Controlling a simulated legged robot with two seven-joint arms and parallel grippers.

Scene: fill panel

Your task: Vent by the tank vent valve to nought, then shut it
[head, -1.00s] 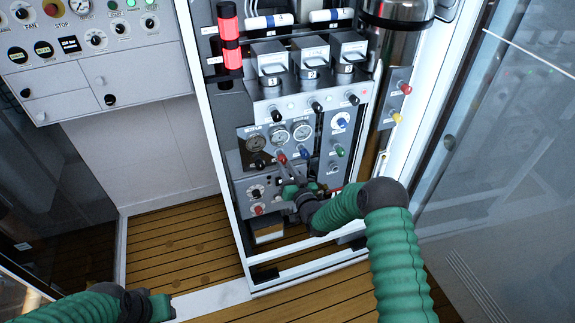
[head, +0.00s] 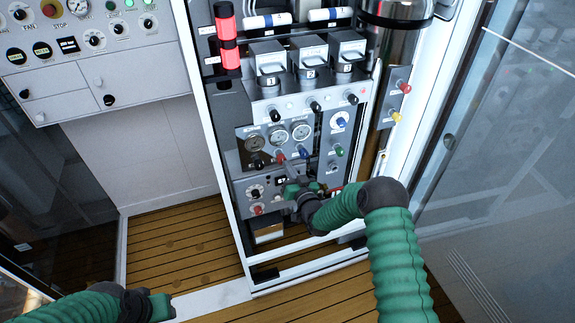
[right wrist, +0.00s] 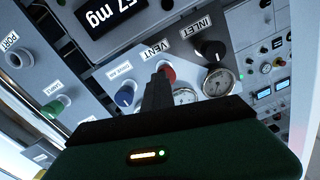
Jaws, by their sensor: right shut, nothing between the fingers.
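A red knob labelled VENT (right wrist: 168,72) is on the panel in the right wrist view. It also shows as a small red knob (head: 281,157) below the gauges in the head view. My right gripper (right wrist: 158,82) is shut and empty, its fingertips at or just in front of the red knob; whether they touch it I cannot tell. In the head view the right gripper (head: 296,176) is low in front of the panel. Gauges (head: 278,136) sit above the knobs; their needles are too small to read. My left gripper (head: 160,307) is at the bottom left, its fingers unclear.
A blue knob (right wrist: 125,96) and a black INLET knob (right wrist: 209,52) flank the red one. A green knob (head: 338,150) is to the right on the panel. The white cabinet frame (head: 222,190) borders the panel. The wooden floor (head: 190,255) is clear.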

